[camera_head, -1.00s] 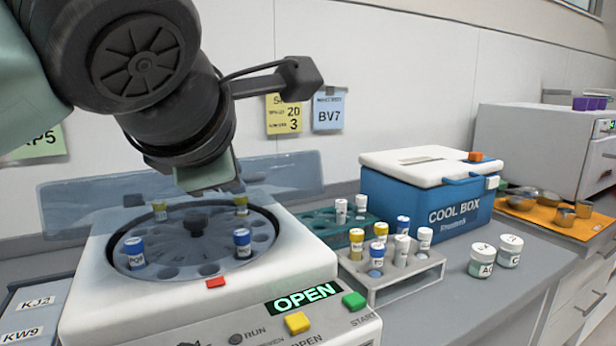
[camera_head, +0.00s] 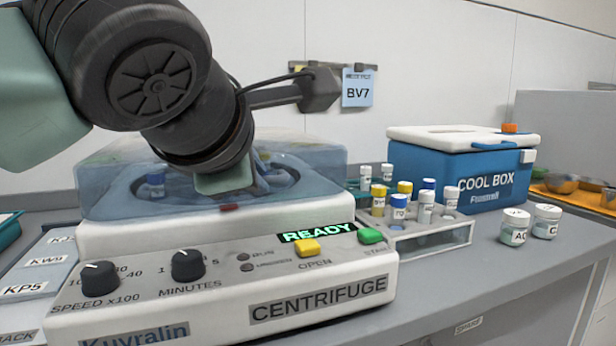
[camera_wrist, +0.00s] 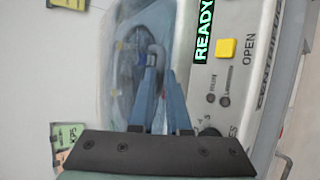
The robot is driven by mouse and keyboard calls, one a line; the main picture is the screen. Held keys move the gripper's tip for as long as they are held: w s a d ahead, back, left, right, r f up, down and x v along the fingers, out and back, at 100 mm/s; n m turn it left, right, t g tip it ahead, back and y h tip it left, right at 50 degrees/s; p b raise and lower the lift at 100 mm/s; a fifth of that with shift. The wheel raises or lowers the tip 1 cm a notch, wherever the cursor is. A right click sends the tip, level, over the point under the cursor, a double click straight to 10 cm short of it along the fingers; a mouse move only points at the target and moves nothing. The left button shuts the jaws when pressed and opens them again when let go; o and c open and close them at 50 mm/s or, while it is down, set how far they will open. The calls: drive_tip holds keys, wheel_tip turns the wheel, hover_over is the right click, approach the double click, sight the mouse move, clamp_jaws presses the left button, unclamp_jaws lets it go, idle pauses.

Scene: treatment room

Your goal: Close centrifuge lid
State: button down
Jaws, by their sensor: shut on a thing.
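The white centrifuge (camera_head: 215,320) stands on the bench, and its display (camera_head: 317,232) reads READY. Its clear blue lid (camera_head: 105,200) is down over the rotor bowl, with the front edge at the housing's top. Tubes and the rotor show dimly through it. My gripper (camera_wrist: 158,72) is at the lid's front; its blue fingers are shut on what looks like the lid handle (camera_wrist: 155,50), a small grey loop in the wrist view. In the head view my wrist hides the fingers and the handle.
A tube rack (camera_head: 430,238) with several capped tubes stands close to the right of the centrifuge. Behind it is a blue cool box (camera_head: 450,180). Two lidded jars (camera_head: 514,228) stand further right. The bench front at right is clear.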

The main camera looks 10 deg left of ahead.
drive_tip(key=shift+s+d+f+g, duration=0.1)
drive_tip(key=shift+f+g, duration=0.05)
drive_tip(key=shift+f, duration=0.4)
drive_tip(key=shift+s+d+f+g, duration=0.1)
drive_tip(key=shift+f+g, duration=0.05)
drive_tip(key=shift+f, duration=0.4)
drive_tip(key=c, duration=0.9)
unclamp_jaws()
drive_tip(key=shift+a, duration=0.1)
